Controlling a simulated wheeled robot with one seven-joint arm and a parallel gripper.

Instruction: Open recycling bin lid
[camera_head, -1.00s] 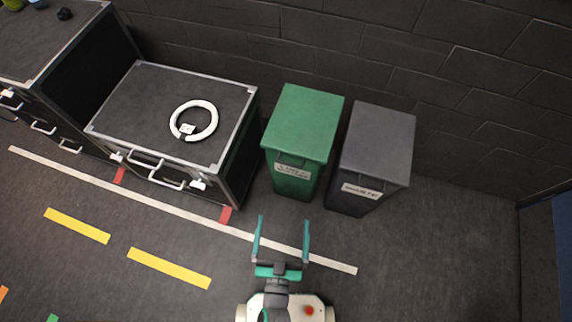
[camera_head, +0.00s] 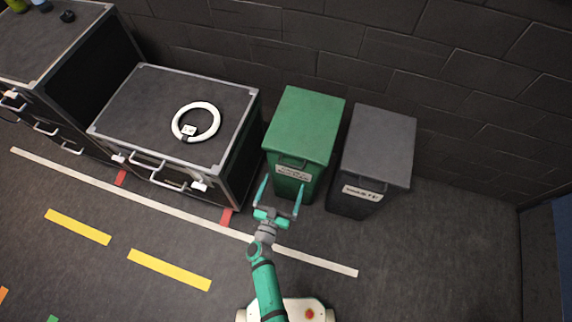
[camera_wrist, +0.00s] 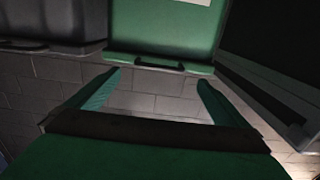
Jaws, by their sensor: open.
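The green bin (camera_head: 303,125) stands against the wall with its lid down. A dark handle shows at the lid's front edge, above a white label (camera_head: 293,173). In the wrist view, the handle (camera_wrist: 146,64) shows at the bin's green edge, beyond and roughly between my fingertips. My gripper (camera_head: 283,185) is open and empty in front of the green bin, its two teal fingers pointing at it. The wrist view shows the open fingers (camera_wrist: 158,80) apart from the handle. The grey bin (camera_head: 378,145) stands to the right, also with its lid down.
A black case (camera_head: 145,95) with silver edges stands close to the left of the green bin, with a white ring (camera_head: 196,121) on top. A dark brick wall (camera_head: 460,90) is behind. The floor at right (camera_head: 450,240) is clear.

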